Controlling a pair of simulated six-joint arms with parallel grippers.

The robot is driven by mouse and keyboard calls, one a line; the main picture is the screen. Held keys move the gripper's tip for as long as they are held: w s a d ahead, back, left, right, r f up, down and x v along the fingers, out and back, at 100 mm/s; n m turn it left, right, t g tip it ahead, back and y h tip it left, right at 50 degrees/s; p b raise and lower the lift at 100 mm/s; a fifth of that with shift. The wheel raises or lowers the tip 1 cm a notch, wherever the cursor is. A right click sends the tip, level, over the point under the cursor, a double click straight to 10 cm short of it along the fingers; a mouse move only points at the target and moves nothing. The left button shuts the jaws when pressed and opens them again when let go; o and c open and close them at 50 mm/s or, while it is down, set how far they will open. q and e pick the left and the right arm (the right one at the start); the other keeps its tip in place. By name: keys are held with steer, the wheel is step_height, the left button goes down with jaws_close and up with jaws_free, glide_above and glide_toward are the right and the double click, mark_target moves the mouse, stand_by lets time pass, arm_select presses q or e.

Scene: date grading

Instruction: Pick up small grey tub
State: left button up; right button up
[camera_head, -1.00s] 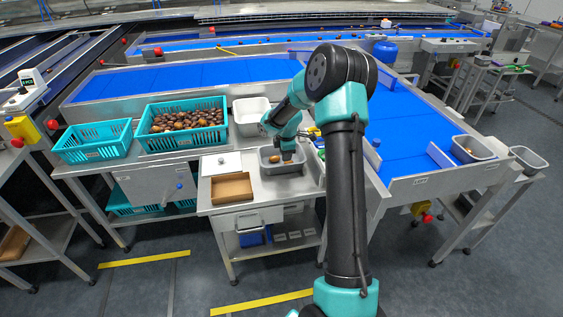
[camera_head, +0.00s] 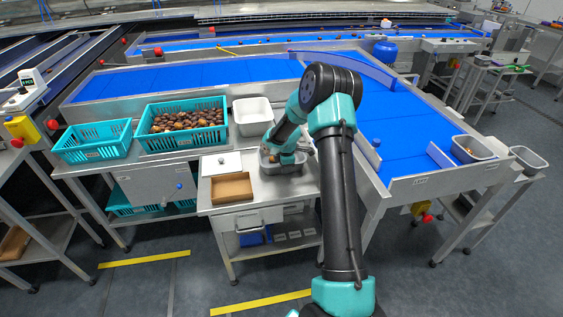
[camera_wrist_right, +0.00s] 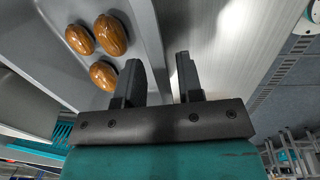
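The small grey tub (camera_head: 278,171) sits on the steel side table, partly hidden by my right gripper (camera_head: 285,160). In the right wrist view, the tub (camera_wrist_right: 150,38) holds three brown dates (camera_wrist_right: 106,55). There my right gripper (camera_wrist_right: 159,62) is open, with one finger over the inside of the tub and the other outside, so the tub's wall lies between them. I cannot tell whether either finger touches the wall. My left gripper is not in view.
A brown tray (camera_head: 231,187) and a white lid-like panel (camera_head: 221,163) lie left of the tub. A white bin (camera_head: 252,112) and a teal crate of dates (camera_head: 183,122) stand behind. Other grey tubs (camera_head: 473,150) sit at the far right, beside the blue conveyor (camera_head: 400,135).

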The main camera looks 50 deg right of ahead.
steer(key=shift+w+f, duration=0.15)
steer(key=shift+f, duration=0.8)
jaws_close()
